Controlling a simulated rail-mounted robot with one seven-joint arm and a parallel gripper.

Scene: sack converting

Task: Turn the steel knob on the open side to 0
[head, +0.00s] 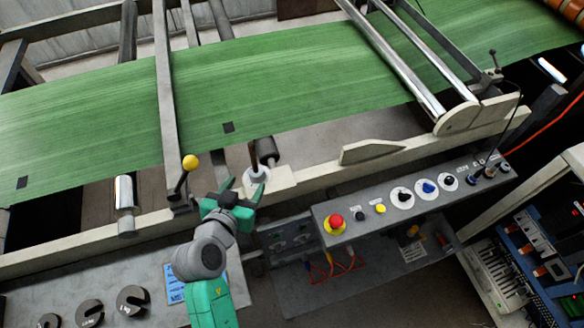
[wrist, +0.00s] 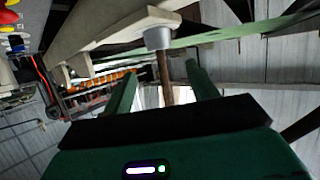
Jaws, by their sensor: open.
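The steel knob (head: 257,174) is a pale round knob on the near rail of the machine, beside a dark roller end. My gripper (head: 244,185) is open just in front of it, its green fingers spread at the knob's lower left. In the wrist view a pale grey round piece, likely the same knob (wrist: 158,38), lies beyond the fingertips, with a brown rod below it. My gripper (wrist: 162,74) shows empty there, its fingers on either side of the rod. I cannot tell whether they touch anything. The scale and the 0 mark are not readable.
A yellow-balled lever (head: 190,162) stands close left of my gripper. A control panel (head: 375,222) with a red button (head: 335,222) and several dials is to the right. A green web (head: 110,115) runs behind. Slotted weights (head: 132,300) lie at lower left.

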